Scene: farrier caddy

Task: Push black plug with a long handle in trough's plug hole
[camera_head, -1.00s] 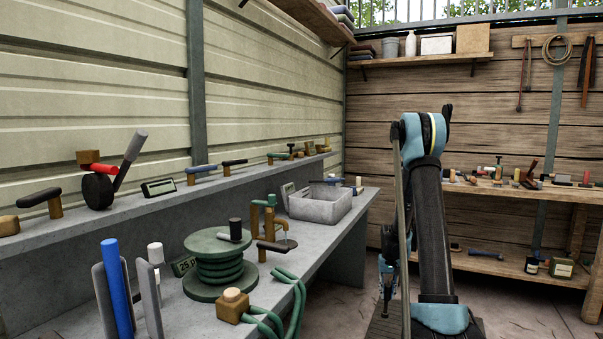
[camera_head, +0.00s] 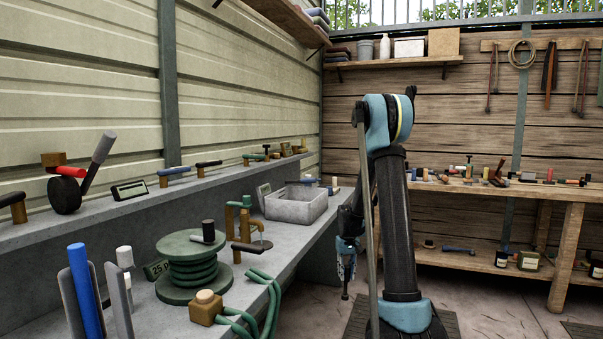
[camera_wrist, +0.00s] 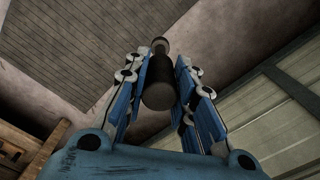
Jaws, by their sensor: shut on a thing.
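The grey trough (camera_head: 290,211) stands on the stone counter against the left wall, near its far end. Its plug hole is hidden from this angle. My gripper (camera_head: 345,268) hangs low, to the right of the trough and clear of the counter. It is shut on the black plug with a long handle (camera_head: 346,289), which points down beneath it. In the wrist view, the dark plug (camera_wrist: 158,92) sits between the blue fingers of my gripper (camera_wrist: 156,75), with a narrower neck and a rounded knob beyond them.
A brown-and-green tap (camera_head: 246,220) stands just left of the trough. A green hose reel (camera_head: 190,262) and a hose with a brass block (camera_head: 206,308) lie nearer on the counter (camera_head: 265,285). A wooden workbench (camera_head: 480,190) stands at the right. Open floor lies between.

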